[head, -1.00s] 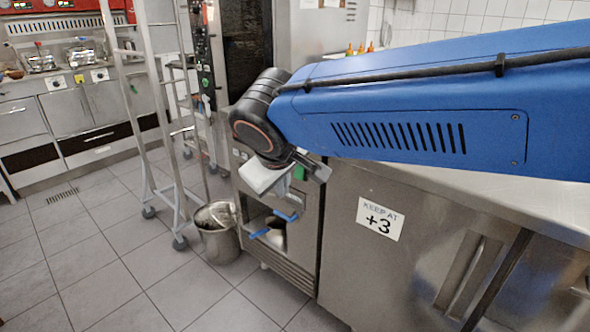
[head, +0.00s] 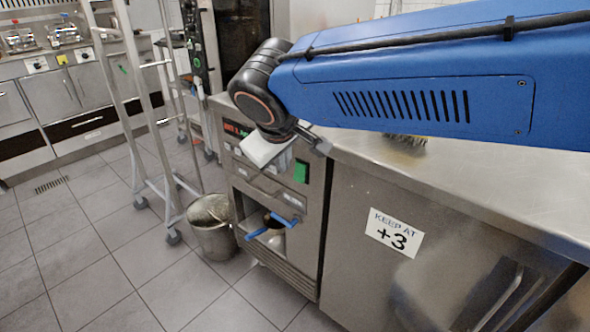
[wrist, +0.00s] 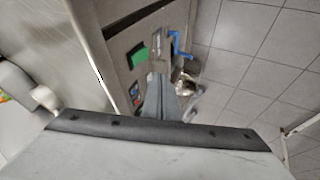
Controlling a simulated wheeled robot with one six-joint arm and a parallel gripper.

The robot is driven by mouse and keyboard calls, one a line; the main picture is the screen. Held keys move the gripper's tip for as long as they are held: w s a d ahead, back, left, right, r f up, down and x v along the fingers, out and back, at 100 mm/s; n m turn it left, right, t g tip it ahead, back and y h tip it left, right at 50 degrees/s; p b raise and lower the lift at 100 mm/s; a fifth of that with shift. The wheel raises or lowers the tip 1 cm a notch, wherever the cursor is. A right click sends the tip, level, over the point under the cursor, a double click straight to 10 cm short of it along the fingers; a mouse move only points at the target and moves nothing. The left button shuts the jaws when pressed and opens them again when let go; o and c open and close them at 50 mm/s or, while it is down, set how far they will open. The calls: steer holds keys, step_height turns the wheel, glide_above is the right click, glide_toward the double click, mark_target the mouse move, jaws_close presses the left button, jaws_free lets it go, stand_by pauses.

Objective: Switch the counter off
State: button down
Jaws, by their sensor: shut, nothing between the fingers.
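The steel counter (head: 345,215) stands at the right in the head view. Its left-end unit has a front panel (head: 262,180) with a small lit display (head: 237,130) and a green rectangle (head: 301,171), perhaps a switch. The green rectangle also shows in the wrist view (wrist: 139,55), above and left of my fingers. My gripper (wrist: 160,82) is shut and empty, in front of this panel. In the head view my wrist hides part of the panel and the fingers are hard to make out. I cannot tell whether they touch the panel.
Blue handles (head: 272,228) stick out from the unit's open bay. A metal bucket (head: 213,228) stands on the floor beside it. A tall wheeled rack (head: 145,110) is further left. The tiled floor in front is clear. A brush (head: 405,139) lies on the countertop.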

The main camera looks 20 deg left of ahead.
mark_target(295, 173)
steer(key=shift+w+f, duration=4.5)
steer(key=shift+f, duration=0.05)
